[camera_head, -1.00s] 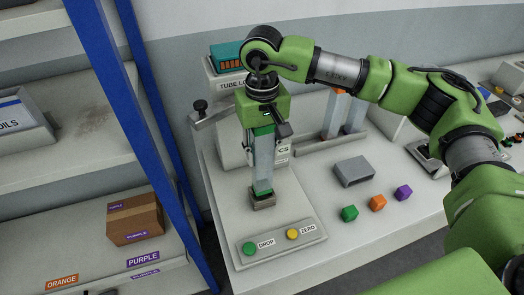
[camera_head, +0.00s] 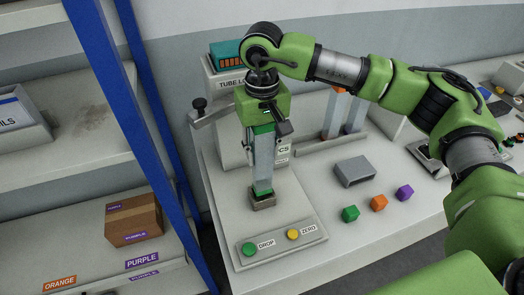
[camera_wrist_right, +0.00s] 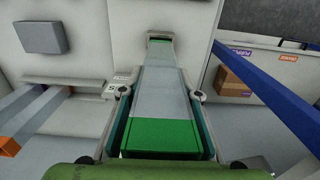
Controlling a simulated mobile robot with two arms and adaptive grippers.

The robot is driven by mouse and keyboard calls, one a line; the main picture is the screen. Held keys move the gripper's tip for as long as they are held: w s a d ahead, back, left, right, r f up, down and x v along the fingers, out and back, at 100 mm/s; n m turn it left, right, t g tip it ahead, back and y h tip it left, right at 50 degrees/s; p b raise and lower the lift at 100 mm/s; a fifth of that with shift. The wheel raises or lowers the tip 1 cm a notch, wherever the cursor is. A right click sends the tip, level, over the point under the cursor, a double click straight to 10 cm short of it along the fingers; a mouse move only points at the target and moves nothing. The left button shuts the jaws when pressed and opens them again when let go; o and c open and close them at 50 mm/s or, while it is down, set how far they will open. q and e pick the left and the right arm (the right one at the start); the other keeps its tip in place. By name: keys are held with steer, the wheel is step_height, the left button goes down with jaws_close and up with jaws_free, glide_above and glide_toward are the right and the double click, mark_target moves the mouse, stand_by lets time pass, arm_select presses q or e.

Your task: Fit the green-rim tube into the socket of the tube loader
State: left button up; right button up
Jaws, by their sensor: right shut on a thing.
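The green-rim tube (camera_head: 264,163) is a clear upright square tube with a green band at the top and another at the bottom. My right gripper (camera_head: 264,128) is shut on its upper end from above. The tube's lower end stands at the small grey socket (camera_head: 263,203) of the tube loader (camera_head: 228,82); how deep it sits is hard to tell. In the right wrist view the tube (camera_wrist_right: 158,90) runs between the fingers of my right gripper (camera_wrist_right: 162,115) down to the socket (camera_wrist_right: 160,38). My left gripper is out of view.
A panel (camera_head: 270,247) with green DROP and yellow ZERO buttons lies in front of the socket. More tubes (camera_head: 334,116) stand behind.

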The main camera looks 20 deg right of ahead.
mark_target(262, 130)
stand_by(0.7)
steer(key=shift+b, duration=0.35)
steer(key=shift+f+b, duration=2.5)
steer(key=shift+f, duration=0.35)
steer(key=o, duration=1.3)
steer(key=shift+r, duration=0.1)
steer(key=shift+r, duration=0.2)
step_height(262, 130, up, 12)
steer(key=shift+f, duration=0.2)
